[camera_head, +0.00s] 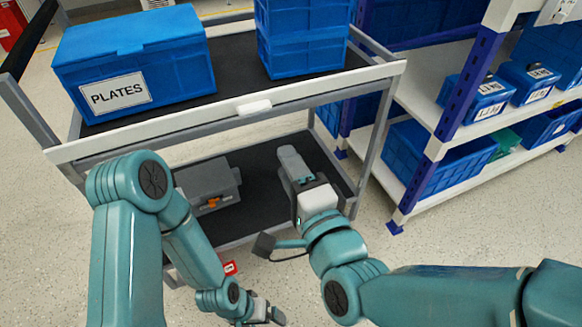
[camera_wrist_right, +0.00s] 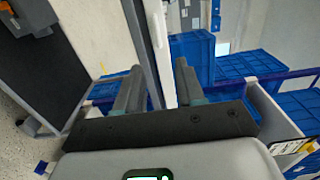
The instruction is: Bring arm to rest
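My right gripper (camera_head: 292,160) is in the middle of the head view, in front of the cart's lower shelf. In the right wrist view its two grey fingers (camera_wrist_right: 157,80) stand apart with nothing between them, so it is open and empty. My left arm hangs down at the left, in front of the cart. My left gripper (camera_head: 272,312) is low at the bottom edge of the head view, small and partly hidden, and I cannot tell its opening.
A grey cart (camera_head: 225,116) holds a blue PLATES box (camera_head: 135,65) and stacked blue crates (camera_head: 302,35). A grey toolbox (camera_head: 209,187) lies on its lower shelf. A blue-and-white rack (camera_head: 440,143) with blue bins stands right.

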